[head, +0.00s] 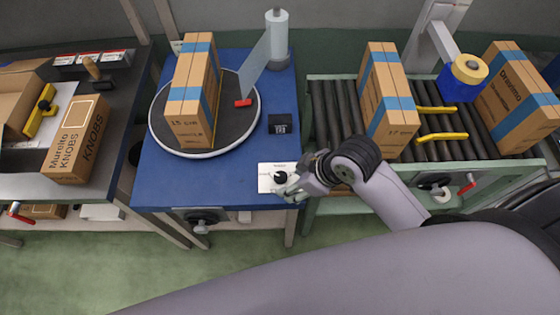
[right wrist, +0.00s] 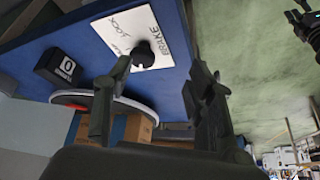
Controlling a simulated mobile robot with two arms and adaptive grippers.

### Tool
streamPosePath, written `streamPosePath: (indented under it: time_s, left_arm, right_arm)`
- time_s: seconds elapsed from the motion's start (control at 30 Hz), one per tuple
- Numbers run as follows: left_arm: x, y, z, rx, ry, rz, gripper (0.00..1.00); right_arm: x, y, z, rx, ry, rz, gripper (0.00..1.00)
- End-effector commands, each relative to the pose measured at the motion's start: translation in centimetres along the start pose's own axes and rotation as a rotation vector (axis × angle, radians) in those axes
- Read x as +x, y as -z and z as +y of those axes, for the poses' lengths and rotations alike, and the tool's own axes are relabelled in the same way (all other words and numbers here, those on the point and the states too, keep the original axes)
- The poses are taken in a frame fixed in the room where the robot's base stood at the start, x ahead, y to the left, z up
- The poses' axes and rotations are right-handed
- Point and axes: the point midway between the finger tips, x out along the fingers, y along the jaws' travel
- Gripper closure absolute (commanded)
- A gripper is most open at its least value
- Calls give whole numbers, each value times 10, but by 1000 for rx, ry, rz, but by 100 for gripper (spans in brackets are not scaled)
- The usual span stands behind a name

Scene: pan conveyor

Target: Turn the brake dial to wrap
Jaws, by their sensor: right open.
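The brake dial (head: 281,177) is a small black knob on a white plate (head: 265,183) at the front right corner of the blue table. In the right wrist view the dial (right wrist: 144,55) sits on the plate, which reads BRAKE and LOCK; another label is partly hidden by a finger. The pointer's exact setting is unclear. My right gripper (head: 291,188) is beside the dial at the table's front edge. In the right wrist view my right gripper (right wrist: 160,66) is open and empty, with the knob just beyond its fingertips, nearer the left finger.
A box (head: 191,105) with blue bands stands on the round turntable (head: 160,130). A black counter block (head: 281,124) sits behind the plate, and a film roll (head: 277,35) stands at the back. The roller conveyor (head: 329,105) with boxes is right; a dark bench (head: 118,88) is left.

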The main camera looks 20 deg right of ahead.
Motion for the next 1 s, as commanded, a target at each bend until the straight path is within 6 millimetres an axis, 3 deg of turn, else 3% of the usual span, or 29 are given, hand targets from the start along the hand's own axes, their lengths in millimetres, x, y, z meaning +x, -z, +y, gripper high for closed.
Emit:
streamPosePath:
  time_s: [0.1,0.33,0.5,0.73,0.87,1.0]
  left_arm:
    - [0,2,1,0,-1,3,60]
    - [0,2,-1,0,1,3,60]
    - [0,3,-2,0,2,3,60]
    - [-1,4,-1,0,2,7,60]
    - [-1,4,-1,0,2,7,60]
    - [-2,5,-1,-1,1,7,60]
  right_arm:
    - [-7,19,2,-142,45,16,50]
    - [-25,43,18,-432,149,3,50]
    - [-56,50,47,-632,237,-45,50]
    - [-94,50,74,-725,313,-76,50]
    - [-98,49,77,-735,330,-78,50]
    - [-86,46,72,-734,335,-77,50]
